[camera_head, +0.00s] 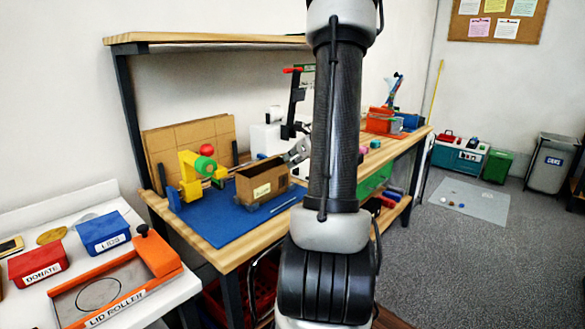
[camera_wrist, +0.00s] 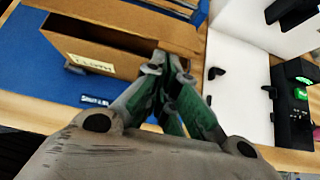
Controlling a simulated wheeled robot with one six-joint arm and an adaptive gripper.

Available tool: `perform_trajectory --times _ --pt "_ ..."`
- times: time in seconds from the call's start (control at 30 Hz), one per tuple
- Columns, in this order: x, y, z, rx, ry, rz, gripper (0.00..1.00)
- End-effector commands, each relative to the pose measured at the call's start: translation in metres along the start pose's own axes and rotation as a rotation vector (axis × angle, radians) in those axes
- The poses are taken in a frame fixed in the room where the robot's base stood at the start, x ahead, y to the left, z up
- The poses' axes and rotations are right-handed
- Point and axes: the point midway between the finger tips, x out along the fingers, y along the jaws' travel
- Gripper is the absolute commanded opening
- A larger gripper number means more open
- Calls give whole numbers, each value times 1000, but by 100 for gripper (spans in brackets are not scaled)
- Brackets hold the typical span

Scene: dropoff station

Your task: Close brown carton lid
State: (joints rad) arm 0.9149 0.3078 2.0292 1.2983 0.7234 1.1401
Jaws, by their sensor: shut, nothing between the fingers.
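The brown carton (camera_head: 274,179) stands on the blue mat (camera_head: 222,222) on the wooden workbench. Its dark inside shows from above, so it is at least partly open. In the wrist view the carton (camera_wrist: 118,57) carries a white label that seems to read CLOTH, and a brown panel (camera_wrist: 130,18) runs along its far side. I cannot tell whether that panel is the lid or a wall. My gripper (camera_head: 300,150) is shut and empty at the carton's right end. In the wrist view its fingertips (camera_wrist: 167,62) overlap the carton's right corner; contact is unclear.
A yellow and green tape dispenser (camera_head: 190,178) stands left of the carton, with flat cardboard sheets (camera_head: 180,138) behind. A white device (camera_head: 267,138) stands close behind my gripper. A dark stand with a red top (camera_head: 293,95) rises nearby. The mat's front is mostly clear.

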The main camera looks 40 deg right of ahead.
Motion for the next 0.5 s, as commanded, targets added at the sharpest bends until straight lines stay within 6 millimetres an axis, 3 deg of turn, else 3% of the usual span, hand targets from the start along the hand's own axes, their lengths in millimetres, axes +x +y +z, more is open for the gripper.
perform_trajectory --times 0.5 --pt "-11 0 30 4 -2 1 0"
